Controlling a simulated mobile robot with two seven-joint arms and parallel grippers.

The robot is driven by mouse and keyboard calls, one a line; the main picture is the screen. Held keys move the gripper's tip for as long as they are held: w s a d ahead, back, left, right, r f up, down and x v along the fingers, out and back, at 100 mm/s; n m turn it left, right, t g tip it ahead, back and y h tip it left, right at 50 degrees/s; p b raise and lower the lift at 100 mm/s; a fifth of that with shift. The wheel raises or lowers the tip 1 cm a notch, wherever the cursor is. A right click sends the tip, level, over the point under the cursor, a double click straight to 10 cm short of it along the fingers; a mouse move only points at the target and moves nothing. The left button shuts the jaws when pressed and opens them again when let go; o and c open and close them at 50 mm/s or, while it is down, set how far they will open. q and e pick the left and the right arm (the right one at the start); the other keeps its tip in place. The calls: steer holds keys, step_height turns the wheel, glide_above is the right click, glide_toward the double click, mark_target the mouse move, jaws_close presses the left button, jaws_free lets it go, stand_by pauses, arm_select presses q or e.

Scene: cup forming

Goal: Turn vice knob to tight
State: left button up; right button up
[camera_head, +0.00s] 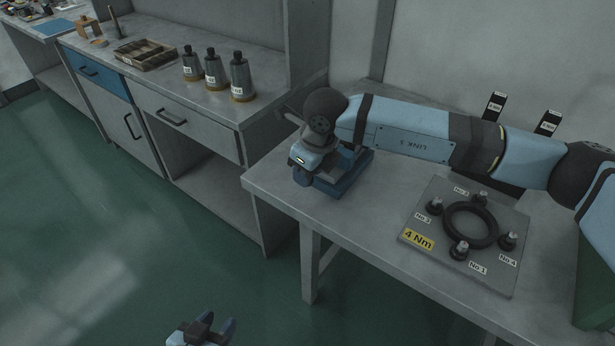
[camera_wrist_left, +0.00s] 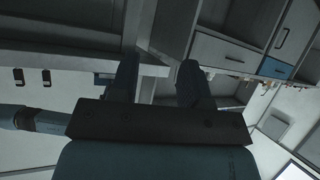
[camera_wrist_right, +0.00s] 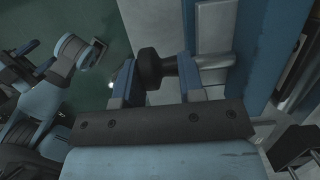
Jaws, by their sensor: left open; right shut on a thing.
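The blue vice (camera_head: 348,178) stands on the left end of the grey table, partly covered by my right arm. In the right wrist view, the vice (camera_wrist_right: 268,60) fills the right side. Its dark round knob (camera_wrist_right: 150,68) sits between the fingers of my right gripper (camera_wrist_right: 157,80), on a metal screw (camera_wrist_right: 212,62). The right gripper is shut on the knob. In the head view the arm hides the knob. My left gripper (camera_head: 212,328) is at the bottom edge, open and empty, away from the vice. Its spread fingers also show in the left wrist view (camera_wrist_left: 158,78).
A plate (camera_head: 416,226) labelled 4 Nm, with a black ring and several numbered bolts, lies right of the vice on the table (camera_head: 375,248). A workbench (camera_head: 150,90) with weights and a wooden tray stands at left. The green floor between is clear.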

steer(key=b, duration=0.2)
steer(key=t+y+b, duration=0.1)
steer(key=shift+s+d+f+y+b, duration=0.1)
steer(key=shift+d+f+y+b, duration=0.05)
steer(key=shift+f+y+b, duration=0.2)
steer(key=t+y+b, duration=0.1)
steer(key=b, duration=0.2)
steer(key=shift+s+d+r+y, duration=0.1)
steer(key=shift+r+y, duration=0.05)
steer(key=shift+y, duration=0.2)
arm_select(q)
steer(key=w+d+r+t+h, duration=0.2)
steer(key=d+r+t+h, duration=0.1)
steer(key=r, duration=0.5)
steer(key=shift+w+d+r+t+h+b, duration=0.2)
steer(key=shift+w+d+t+h+b, duration=0.15)
steer(key=shift+d+t, duration=0.5)
arm_select(e)
steer(key=shift+r+t, duration=0.15)
steer(key=shift+t, duration=0.15)
steer(key=o, duration=0.9)
steer(key=shift+o, duration=0.2)
